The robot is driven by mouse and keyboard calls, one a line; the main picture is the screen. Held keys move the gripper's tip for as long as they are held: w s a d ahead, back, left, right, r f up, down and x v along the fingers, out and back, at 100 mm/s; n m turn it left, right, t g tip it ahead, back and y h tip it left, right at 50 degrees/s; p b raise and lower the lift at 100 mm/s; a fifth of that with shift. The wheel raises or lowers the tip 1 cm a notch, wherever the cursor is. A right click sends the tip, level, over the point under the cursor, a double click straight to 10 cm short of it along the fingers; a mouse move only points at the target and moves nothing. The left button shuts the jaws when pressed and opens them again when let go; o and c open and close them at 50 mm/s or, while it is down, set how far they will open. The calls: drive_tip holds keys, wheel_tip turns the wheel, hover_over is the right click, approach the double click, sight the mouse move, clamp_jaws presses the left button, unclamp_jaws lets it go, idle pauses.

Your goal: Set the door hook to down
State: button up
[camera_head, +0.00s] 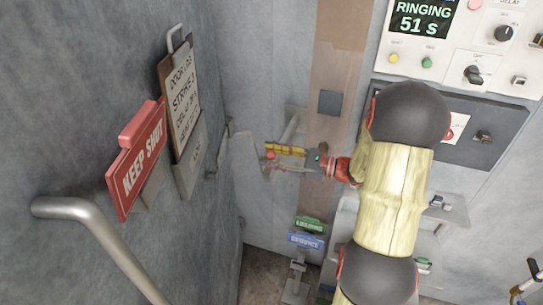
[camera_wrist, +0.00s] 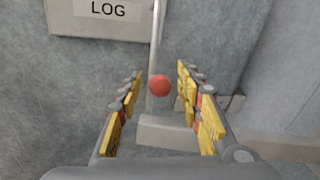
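The door hook appears to be a thin grey metal bar (camera_wrist: 156,35) with a red ball knob (camera_wrist: 159,86), in front of the grey wall. In the wrist view the bar runs upright behind the knob, above a pale grey block (camera_wrist: 168,134). In the head view the red knob (camera_head: 270,156) is small, beside my fingertips. My gripper (camera_head: 282,158) is open, with yellow-padded fingers. In the wrist view the knob lies between the two fingers, with visible gaps on both sides. I cannot tell how deep it sits between them. My fingers hide part of the hook in the head view.
A red KEEP SHUT sign (camera_head: 137,170), a clipboard (camera_head: 180,98), a LOG holder (camera_head: 194,162) and a thick handrail (camera_head: 100,240) are on the left wall. A control panel with a RINGING display (camera_head: 420,18) is at upper right. Green and blue signs (camera_head: 306,240) stand below my gripper.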

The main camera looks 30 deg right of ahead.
drive_tip(key=shift+c, duration=1.2)
clamp_jaws()
